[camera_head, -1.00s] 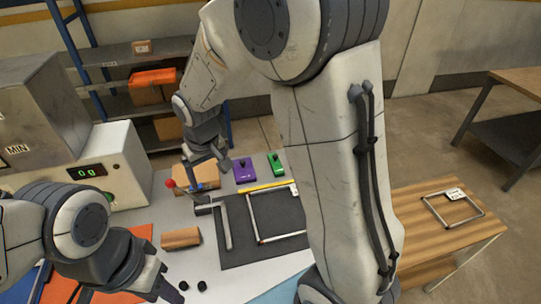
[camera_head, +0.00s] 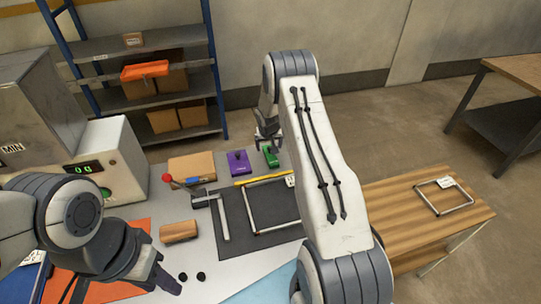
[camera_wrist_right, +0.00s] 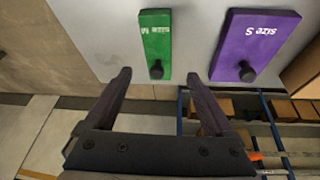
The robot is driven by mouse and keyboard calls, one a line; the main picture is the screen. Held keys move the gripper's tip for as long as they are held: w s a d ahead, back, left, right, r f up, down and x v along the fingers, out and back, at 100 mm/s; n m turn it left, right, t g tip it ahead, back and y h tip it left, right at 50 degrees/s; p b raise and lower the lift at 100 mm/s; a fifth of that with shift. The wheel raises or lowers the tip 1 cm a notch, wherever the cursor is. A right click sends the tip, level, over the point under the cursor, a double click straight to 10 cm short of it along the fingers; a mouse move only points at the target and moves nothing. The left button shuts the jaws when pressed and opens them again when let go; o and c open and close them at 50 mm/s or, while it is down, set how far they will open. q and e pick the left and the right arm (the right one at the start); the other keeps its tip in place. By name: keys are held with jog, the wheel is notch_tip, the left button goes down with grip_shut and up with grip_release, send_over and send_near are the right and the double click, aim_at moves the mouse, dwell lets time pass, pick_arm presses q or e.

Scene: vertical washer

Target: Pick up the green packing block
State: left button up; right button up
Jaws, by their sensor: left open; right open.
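The green packing block (camera_head: 271,156) lies near the back edge of the grey table, partly hidden by my right arm in the head view. In the right wrist view the green block (camera_wrist_right: 156,45) is marked "size M" and has a dark round knob. My right gripper (camera_wrist_right: 162,84) is open and empty, its fingertips just short of the block and either side of its knob end. In the head view the right gripper (camera_head: 268,140) is small and partly hidden. My left gripper (camera_head: 165,285) is open over the table's front left.
A purple block (camera_head: 238,163) marked "size S" lies left of the green one, also in the right wrist view (camera_wrist_right: 254,42). A cardboard box (camera_head: 191,166), a red-knobbed lever (camera_head: 168,178), a dark mat (camera_head: 262,215) and a wooden block (camera_head: 179,232) are nearby.

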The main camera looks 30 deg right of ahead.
aim_at(269, 150)
jog(key=p+x, duration=0.2)
jog(key=x, duration=0.1)
jog(key=shift+w+d+f, duration=0.15)
jog(key=shift+d+f, duration=0.05)
jog(key=shift+f, duration=0.05)
jog(key=shift+p+x, duration=0.35)
jog(key=shift+x, duration=0.4)
grip_shut()
